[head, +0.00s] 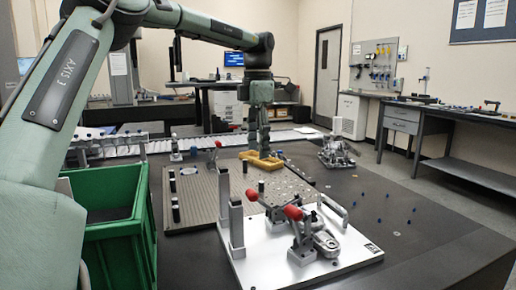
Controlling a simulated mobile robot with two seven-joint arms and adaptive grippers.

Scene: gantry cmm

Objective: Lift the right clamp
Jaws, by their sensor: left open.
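A silver fixture plate (261,268) lies at the front of the dark table and carries two toggle clamps with red-tipped handles. The right clamp (302,248) is nearer to me, its red grip (293,212) pointing up and to the left. The left clamp (274,212) stands behind it, its red grip (252,194) also to the left. My right gripper is out of view.
A perforated plate (205,205) with black posts lies behind the fixture. Upright metal blocks (236,222) stand at the fixture's left edge. A green bin (108,235) is at the left. Small blue pins (388,195) dot the table at right, with bare surface around them.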

